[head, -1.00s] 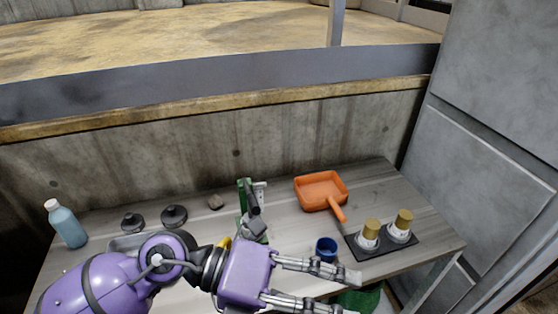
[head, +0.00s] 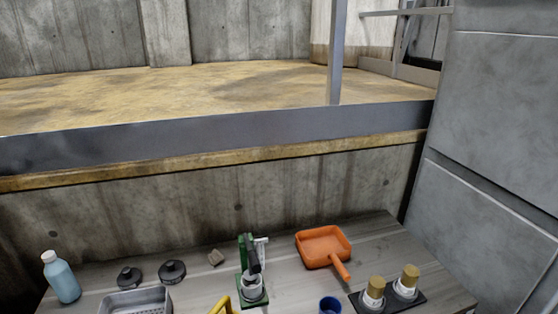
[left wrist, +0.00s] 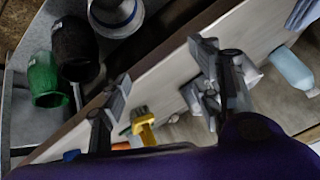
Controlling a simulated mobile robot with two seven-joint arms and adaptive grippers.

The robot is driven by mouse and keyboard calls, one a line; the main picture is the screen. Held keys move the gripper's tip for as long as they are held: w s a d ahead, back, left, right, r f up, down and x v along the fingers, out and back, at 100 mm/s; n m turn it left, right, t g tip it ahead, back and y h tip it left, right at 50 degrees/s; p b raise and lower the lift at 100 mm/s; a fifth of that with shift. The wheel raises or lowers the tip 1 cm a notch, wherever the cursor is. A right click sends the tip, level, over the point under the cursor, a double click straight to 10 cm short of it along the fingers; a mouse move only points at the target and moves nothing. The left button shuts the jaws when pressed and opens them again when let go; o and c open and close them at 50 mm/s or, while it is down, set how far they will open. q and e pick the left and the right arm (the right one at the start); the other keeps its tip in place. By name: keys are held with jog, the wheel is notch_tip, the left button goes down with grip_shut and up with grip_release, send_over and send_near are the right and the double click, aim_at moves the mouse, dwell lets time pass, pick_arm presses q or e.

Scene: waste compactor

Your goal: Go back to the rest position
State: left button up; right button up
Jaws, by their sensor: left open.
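My left gripper (left wrist: 160,64) shows in the left wrist view with its two grey fingers spread apart and nothing between them. Behind the fingers run the table's edge and several blurred items, among them a yellow part (left wrist: 145,128) and a light blue bottle (left wrist: 292,68). Neither gripper shows in the head view now. My right gripper is in no view.
On the table stand a blue bottle (head: 62,280), two black discs (head: 172,271), a grey tray (head: 138,302), a green device (head: 246,262), an orange dustpan (head: 323,246), a blue cup (head: 330,305) and two gold-capped bottles (head: 407,281). Open containers (left wrist: 72,45) fill the wrist view's left.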

pick_arm(q)
jog(key=s+d+f+n+g+h, duration=0.1)
jog(key=s+f+g, duration=0.25)
jog(key=s, duration=0.55)
jog(key=s+d+f+n+g+h, duration=0.1)
jog(key=s+f+g, duration=0.25)
jog(key=s, duration=0.55)
jog(key=w+d+f+t+p, duration=0.2)
jog(key=w+d+f+t, duration=0.1)
jog(key=w+f+t, duration=0.4)
jog(key=w+t, duration=0.1)
jog(key=w, duration=0.2)
jog(key=shift+w+d+f+m+h, duration=0.2)
jog(key=shift+f+m+h, duration=0.1)
jog(key=shift+h, duration=0.1)
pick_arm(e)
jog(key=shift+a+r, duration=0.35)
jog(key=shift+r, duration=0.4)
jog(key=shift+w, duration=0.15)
pick_arm(q)
jog(key=shift+r, duration=0.1)
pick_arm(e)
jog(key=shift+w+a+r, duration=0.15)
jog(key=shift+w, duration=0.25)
